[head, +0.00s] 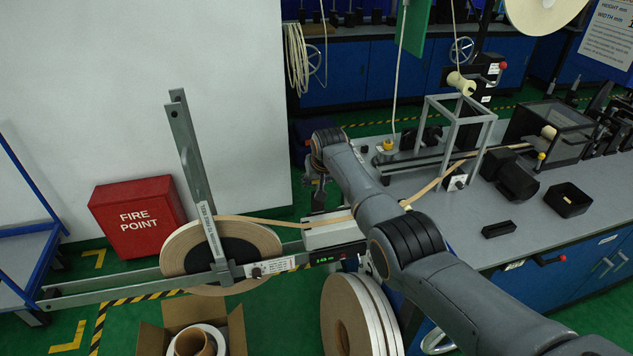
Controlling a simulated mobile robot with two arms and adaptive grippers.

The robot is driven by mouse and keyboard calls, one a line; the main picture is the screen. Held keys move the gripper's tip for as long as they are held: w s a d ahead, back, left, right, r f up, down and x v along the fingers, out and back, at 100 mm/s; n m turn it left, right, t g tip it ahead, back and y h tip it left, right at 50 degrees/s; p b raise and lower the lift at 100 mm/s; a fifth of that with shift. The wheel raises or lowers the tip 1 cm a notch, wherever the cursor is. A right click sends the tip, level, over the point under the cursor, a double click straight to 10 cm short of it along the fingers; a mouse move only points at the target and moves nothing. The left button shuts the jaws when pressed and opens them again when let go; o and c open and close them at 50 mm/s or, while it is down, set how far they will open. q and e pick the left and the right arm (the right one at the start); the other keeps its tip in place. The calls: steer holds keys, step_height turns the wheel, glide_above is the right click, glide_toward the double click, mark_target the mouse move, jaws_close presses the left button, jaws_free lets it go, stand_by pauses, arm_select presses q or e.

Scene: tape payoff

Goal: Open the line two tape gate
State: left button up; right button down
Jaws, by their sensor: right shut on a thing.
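A payoff frame of grey metal rails (120,287) carries a large tape reel (258,238) with a dark centre. A tall grey bar (186,145) with a label stands tilted across the reel's face. Pale tape (285,221) runs from the reel to a light grey box (333,236) with a small display, then on toward the bench. My right gripper (318,192) points down just behind and above this box. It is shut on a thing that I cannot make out. I cannot tell which part is the line two gate. My left gripper is not in view.
A grey bench (470,225) with a metal stand (462,130) and black boxes fills the right. A red fire point box (137,216) stands by the white wall. Spare reels (345,318) and a cardboard box (237,335) sit low in front. A blue trolley (25,229) is at far left.

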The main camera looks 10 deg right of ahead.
steer(key=shift+w+r, duration=0.35)
steer(key=shift+r, duration=0.35)
steer(key=c, duration=0.9)
jaws_free()
steer(key=shift+c, duration=0.2)
steer(key=shift+o, duration=1)
steer(key=shift+f, duration=0.1)
steer(key=shift+s+f, duration=0.1)
steer(key=shift+s, duration=0.2)
steer(key=v, duration=1.2)
steer(key=shift+s, duration=0.15)
